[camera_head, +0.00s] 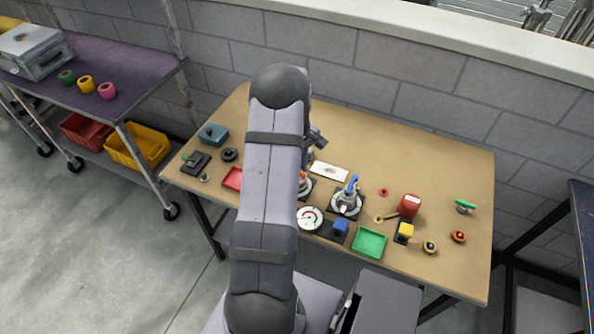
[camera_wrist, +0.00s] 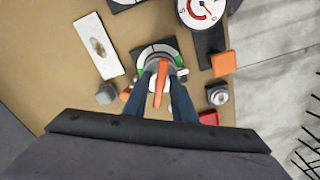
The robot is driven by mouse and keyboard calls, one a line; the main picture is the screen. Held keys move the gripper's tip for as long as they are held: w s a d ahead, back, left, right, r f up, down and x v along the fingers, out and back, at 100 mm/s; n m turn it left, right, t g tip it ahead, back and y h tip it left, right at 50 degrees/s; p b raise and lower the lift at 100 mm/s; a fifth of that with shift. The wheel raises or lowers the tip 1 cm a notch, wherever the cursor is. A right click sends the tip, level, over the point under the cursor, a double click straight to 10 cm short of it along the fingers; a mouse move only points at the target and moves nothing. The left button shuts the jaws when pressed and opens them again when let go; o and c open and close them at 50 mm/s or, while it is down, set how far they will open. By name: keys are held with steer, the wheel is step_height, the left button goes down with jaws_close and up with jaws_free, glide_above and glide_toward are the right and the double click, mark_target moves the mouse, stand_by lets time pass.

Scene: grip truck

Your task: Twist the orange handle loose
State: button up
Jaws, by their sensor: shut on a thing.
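The orange handle (camera_wrist: 159,84) stands on a round fixture with a dark square plate (camera_wrist: 150,51) that carries pale and green markings. In the wrist view the two fingers of my gripper (camera_wrist: 161,80) lie on either side of the handle, shut on it. The handle points roughly up and down in that picture. In the head view only a small orange part of the handle (camera_head: 303,175) shows beside my arm, which hides the gripper and most of the fixture.
A blue-handled fixture (camera_head: 349,192) stands to the right on the wooden table (camera_head: 400,150). A white plate (camera_wrist: 98,45) lies near the gripper. The table's back right is clear.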

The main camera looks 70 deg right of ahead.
steer(key=shift+n, duration=3.8)
steer(key=shift+n+p, duration=0.3)
steer(key=shift+n, duration=0.8)
steer(key=o, duration=0.7)
